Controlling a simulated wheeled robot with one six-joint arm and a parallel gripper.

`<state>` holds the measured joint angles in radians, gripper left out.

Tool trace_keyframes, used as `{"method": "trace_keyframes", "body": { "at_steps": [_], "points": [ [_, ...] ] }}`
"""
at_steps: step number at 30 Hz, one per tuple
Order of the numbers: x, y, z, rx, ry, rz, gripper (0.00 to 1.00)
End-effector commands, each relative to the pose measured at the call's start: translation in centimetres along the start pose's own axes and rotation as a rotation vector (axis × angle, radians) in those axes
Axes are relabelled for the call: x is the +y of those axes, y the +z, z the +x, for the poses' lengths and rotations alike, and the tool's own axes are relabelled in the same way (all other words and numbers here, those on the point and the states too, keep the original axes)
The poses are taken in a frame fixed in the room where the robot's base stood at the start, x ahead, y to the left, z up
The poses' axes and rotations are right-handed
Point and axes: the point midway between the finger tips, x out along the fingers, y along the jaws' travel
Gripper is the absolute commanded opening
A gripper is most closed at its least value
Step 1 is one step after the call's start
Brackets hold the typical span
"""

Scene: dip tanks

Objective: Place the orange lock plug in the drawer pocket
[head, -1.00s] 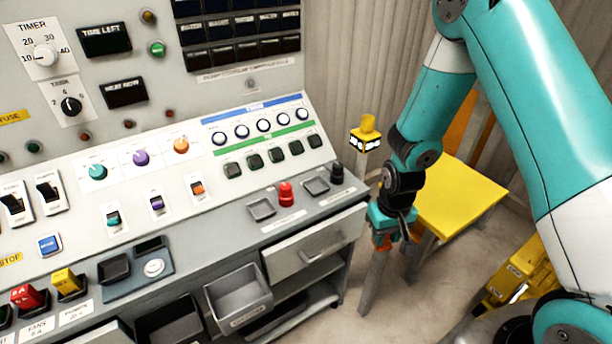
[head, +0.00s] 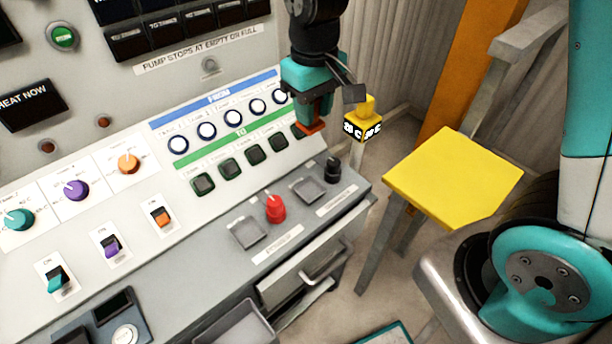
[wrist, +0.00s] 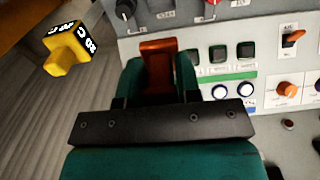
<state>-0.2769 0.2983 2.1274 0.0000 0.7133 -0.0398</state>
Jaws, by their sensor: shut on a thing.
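My gripper (head: 312,122) is raised in front of the right end of the console's sloped button panel. It is shut on the orange lock plug (head: 309,129), whose end shows below the jaws. In the wrist view the orange plug (wrist: 158,62) sits between the teal fingers of my gripper (wrist: 160,80). A grey drawer front with a handle (head: 322,262) is below the console's right end, lower than my gripper. An open grey bin (head: 243,328) is cut off at the bottom edge. I cannot make out a pocket inside a drawer.
A yellow block with lettering (head: 364,122) stands behind my gripper. A yellow-topped stand (head: 450,178) is at right. Floor shows between console and stand.

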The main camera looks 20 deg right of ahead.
Motion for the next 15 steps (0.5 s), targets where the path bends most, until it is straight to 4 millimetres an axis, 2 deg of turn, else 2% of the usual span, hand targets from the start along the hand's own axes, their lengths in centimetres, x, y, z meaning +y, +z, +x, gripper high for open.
{"method": "trace_keyframes", "body": {
  "at_steps": [9,15],
  "points": [
    [-0.1,0.2,9.0,-0.01,-0.001,-0.001,0.06],
    [0.0,0.2,13.5,-0.006,0.0,0.001,0.06]
  ]
}}
